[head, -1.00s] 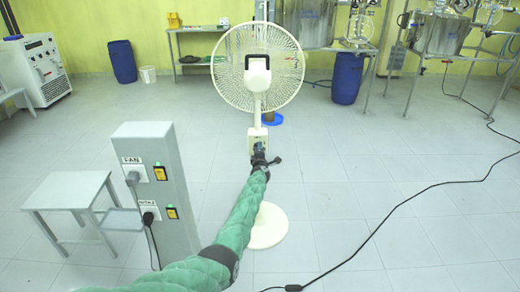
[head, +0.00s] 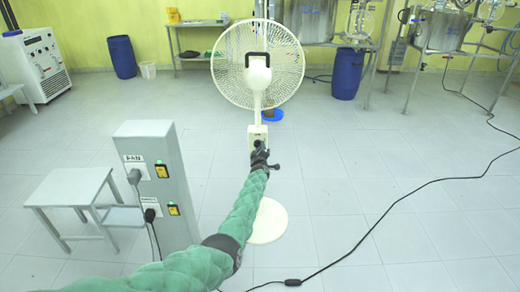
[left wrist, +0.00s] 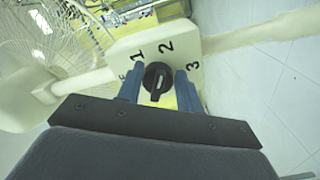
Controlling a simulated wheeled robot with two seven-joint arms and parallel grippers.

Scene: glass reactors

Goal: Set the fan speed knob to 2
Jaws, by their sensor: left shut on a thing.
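The white pedestal fan (head: 257,75) stands upright, with its control box (head: 258,130) on the pole below the head. My left gripper (head: 258,150) is at this box. In the left wrist view, the black fan speed knob (left wrist: 157,80) sits between the two blue fingers of my left gripper (left wrist: 158,88), which is shut on it. The numbers 1, 2 and 3 are printed around the knob, with a partly hidden mark left of 1. The knob's ridge runs roughly up and down, its upper end near the 2. My right gripper is not in view.
A grey post with switches and plugs (head: 155,190) stands at the left, beside a small grey table (head: 70,187). A black cable (head: 375,225) crosses the floor at the right. Blue barrels (head: 346,74) and steel vessels stand at the back.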

